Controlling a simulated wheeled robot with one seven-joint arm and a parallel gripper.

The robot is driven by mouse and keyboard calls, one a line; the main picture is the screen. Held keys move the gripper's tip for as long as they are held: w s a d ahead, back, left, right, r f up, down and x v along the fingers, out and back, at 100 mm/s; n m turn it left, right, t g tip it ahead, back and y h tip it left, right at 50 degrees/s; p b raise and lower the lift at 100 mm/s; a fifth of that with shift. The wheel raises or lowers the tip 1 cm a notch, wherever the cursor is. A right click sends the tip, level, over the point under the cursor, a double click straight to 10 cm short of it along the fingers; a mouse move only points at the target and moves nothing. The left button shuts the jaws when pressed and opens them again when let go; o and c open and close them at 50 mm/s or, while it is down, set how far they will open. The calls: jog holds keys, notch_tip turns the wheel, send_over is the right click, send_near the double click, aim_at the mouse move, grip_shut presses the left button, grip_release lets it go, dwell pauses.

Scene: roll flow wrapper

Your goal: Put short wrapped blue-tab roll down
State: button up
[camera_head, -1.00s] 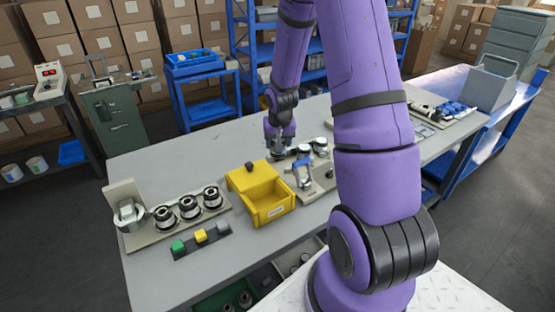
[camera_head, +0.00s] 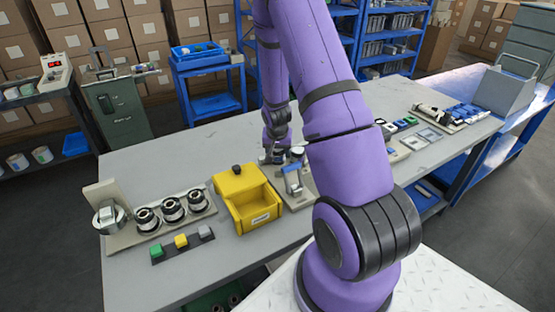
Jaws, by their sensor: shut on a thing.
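My gripper (camera_head: 274,156) is low over the far middle of the grey worktable, behind the yellow bin and beside a beige fixture board (camera_head: 299,199). It is shut on the short wrapped blue-tab roll. The roll is too small and too hidden by the fingers to make out, and its blue tab cannot be told apart. I cannot tell whether the roll touches a surface. A device with a blue handle (camera_head: 292,178) stands on the board just in front of my gripper.
A yellow bin (camera_head: 262,217) stands left of the board. Several dark-and-silver rolls (camera_head: 172,208) sit on a beige rack at left, behind green, yellow and grey blocks (camera_head: 181,241). Small trays (camera_head: 428,136) lie to the right. The table's left rear (camera_head: 170,160) is clear.

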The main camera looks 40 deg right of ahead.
aim_at(278, 159)
jog(key=shift+f, duration=2)
jog(key=shift+f, duration=0.15)
jog(key=o, duration=1)
